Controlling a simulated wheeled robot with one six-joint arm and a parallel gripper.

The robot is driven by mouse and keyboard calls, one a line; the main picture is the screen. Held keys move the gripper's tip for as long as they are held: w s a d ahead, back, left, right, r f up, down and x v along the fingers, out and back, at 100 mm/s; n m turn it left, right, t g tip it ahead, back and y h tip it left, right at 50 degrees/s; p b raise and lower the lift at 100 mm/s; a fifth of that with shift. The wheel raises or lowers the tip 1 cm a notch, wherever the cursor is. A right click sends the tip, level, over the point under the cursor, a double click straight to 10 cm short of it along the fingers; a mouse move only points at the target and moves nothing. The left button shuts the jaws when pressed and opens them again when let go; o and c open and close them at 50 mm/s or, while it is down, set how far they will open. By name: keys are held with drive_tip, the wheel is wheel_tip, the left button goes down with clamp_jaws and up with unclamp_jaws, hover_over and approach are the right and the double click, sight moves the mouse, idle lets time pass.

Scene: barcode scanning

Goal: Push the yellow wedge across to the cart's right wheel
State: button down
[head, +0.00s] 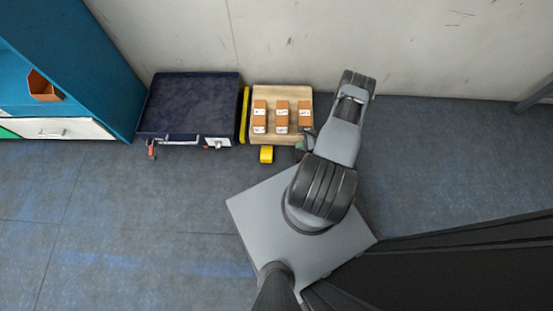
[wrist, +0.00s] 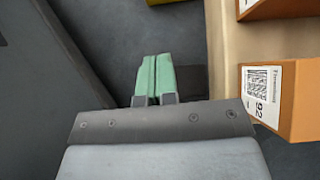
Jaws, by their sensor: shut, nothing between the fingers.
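The small yellow wedge (head: 266,154) lies on the floor just in front of the pallet's left half. A strip of yellow at the top edge of the wrist view (wrist: 165,2) appears to be part of it. The dark blue-topped cart (head: 190,103) stands to the left, against the wall. Its wheels are too small or hidden to make out clearly. My gripper (head: 300,148) is low at the pallet's front right, right of the wedge and apart from it. Its green fingertips (wrist: 154,78) are together and empty in the wrist view.
A wooden pallet (head: 290,92) carries several orange-brown boxes (head: 282,116) with white labels; one labelled box (wrist: 280,95) is close on the wrist view's right. A yellow bar (head: 244,115) stands between cart and pallet. A blue shelf unit (head: 80,50) is far left. Floor in front is clear.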

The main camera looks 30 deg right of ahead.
sight(267, 153)
drive_tip(key=b+x, duration=0.1)
drive_tip(key=x, duration=0.2)
drive_tip(key=s+b+x, duration=0.1)
drive_tip(key=x, duration=0.3)
drive_tip(key=f+b+x, duration=0.1)
drive_tip(key=b+x, duration=0.1)
drive_tip(key=x, duration=0.2)
drive_tip(key=shift+s+d+f, duration=0.1)
drive_tip(key=shift+s+f, duration=0.05)
drive_tip(key=shift+w+a, duration=0.55)
drive_tip(key=shift+a, duration=0.35)
drive_tip(key=shift+w+a+m, duration=0.3)
drive_tip(key=shift+w+a, duration=0.2)
drive_tip(key=shift+a, duration=0.35)
